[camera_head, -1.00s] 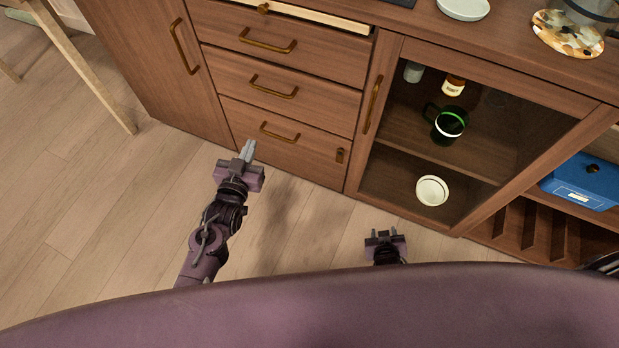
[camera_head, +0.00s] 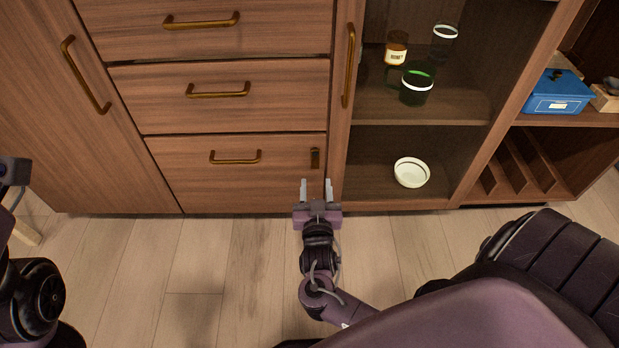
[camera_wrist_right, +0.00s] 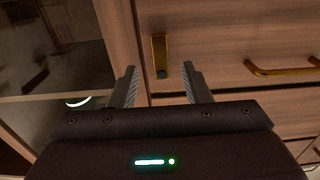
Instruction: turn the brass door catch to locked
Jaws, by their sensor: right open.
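The brass door catch (camera_head: 315,158) is a small upright plate at the right end of the bottom drawer front (camera_head: 285,180), beside the glass door. My right gripper (camera_head: 316,188) is open and empty in the head view, with its fingers pointing at the cabinet just below the catch. In the right wrist view the catch (camera_wrist_right: 160,52) shows beyond and between the two spread fingers (camera_wrist_right: 158,85), with a dark knob at one end. The fingers look apart from it. My left arm shows only in part at the left edge of the head view; its gripper is out of view.
Brass bar handles sit on the drawers, the nearest (camera_head: 236,158) left of the catch. A glass door (camera_head: 440,160) to the right covers a green-rimmed mug (camera_head: 416,88), a jar (camera_head: 396,50) and a white bowl (camera_head: 411,172).

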